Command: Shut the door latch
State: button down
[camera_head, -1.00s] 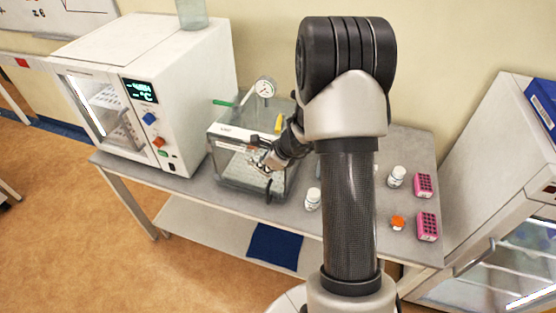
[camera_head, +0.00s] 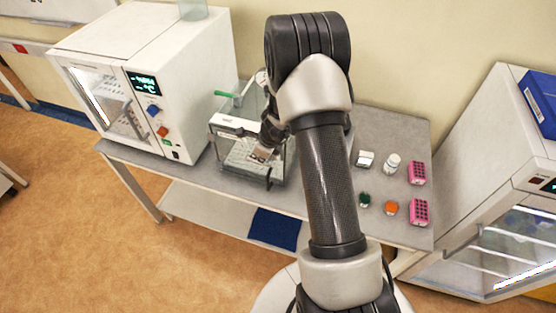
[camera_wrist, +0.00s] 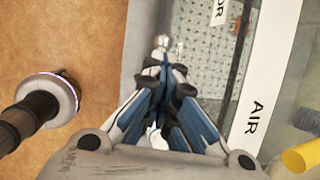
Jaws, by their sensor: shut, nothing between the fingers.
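The clear chamber (camera_head: 222,166) stands on the grey bench, with a white label strip (camera_head: 233,125) along its upper front edge. My gripper (camera_head: 257,160) is at its front, towards the right side. In the wrist view, my gripper (camera_wrist: 165,72) is shut and empty, its blue-and-grey fingers together. Just beyond the fingertips is a small shiny metal fitting (camera_wrist: 162,41), possibly the door latch; I cannot tell whether the fingers touch it. A dark vertical handle (camera_head: 269,179) shows at the chamber's right front. The latch's position is unclear.
A white oven (camera_head: 185,85) stands close on the chamber's left. Right of my arm are a white bottle (camera_head: 392,163), an orange cap (camera_head: 391,208), a green cap (camera_head: 364,200) and pink racks (camera_head: 417,172). A yellow cylinder (camera_wrist: 302,158) lies right of my gripper.

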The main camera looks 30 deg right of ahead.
jog(key=shift+a+f, duration=0.25)
jog(key=shift+f, duration=0.05)
dwell(0.5)
notch_tip(320, 180, up, 14)
jog(key=s+a+p, duration=0.1)
jog(key=a+p, duration=0.1)
jog(key=p, duration=0.5)
jog(key=shift+s, duration=0.2)
jog(key=shift+d+r, duration=0.1)
